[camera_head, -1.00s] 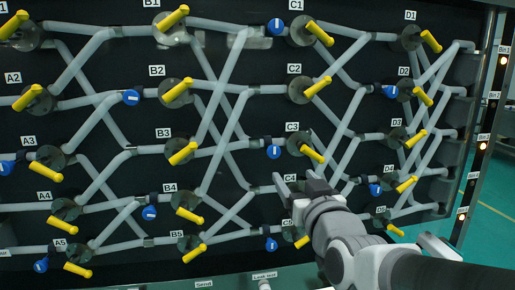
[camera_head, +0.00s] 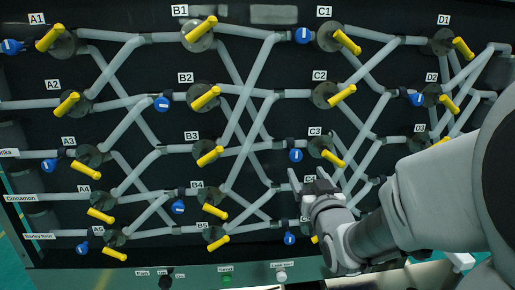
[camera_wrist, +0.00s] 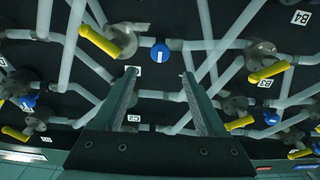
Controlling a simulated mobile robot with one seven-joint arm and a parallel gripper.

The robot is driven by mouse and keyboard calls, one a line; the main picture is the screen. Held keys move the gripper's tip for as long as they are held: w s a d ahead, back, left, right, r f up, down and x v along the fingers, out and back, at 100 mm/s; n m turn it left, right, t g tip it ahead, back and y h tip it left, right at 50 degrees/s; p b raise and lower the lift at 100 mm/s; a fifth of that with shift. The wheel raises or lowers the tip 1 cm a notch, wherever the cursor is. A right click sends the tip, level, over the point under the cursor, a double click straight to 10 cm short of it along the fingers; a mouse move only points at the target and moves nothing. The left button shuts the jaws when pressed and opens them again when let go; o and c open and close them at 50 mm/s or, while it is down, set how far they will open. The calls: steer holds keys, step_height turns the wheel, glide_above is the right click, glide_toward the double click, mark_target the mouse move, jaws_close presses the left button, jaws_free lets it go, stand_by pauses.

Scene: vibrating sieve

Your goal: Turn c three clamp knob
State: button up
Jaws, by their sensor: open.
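The C3 clamp knob is a round blue knob with a white line that looks upright; it sits on the pipe left of the C3 valve in the head view (camera_head: 295,155). In the wrist view, which shows the panel upside down, the same knob (camera_wrist: 160,54) lies beyond the fingertips, between them in the picture. The C3 valve's yellow handle (camera_head: 333,158) slants down to the right. My gripper (camera_head: 318,180) is open and empty, below the knob and to its right in the head view, partly covering the C4 area. Both fingers show in the wrist view (camera_wrist: 160,73).
A dark panel holds crossing grey pipes, yellow valve handles and other blue knobs, such as one near C5 (camera_head: 289,238). The B3 handle (camera_head: 210,155) is to the left. My arm hides the lower right. A green button (camera_head: 227,280) sits on the bottom strip.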

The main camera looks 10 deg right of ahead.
mark_target(297, 156)
steer(key=w, duration=0.8)
steer(key=shift+w+b, duration=0.35)
steer(key=shift+w, duration=0.05)
jaws_close()
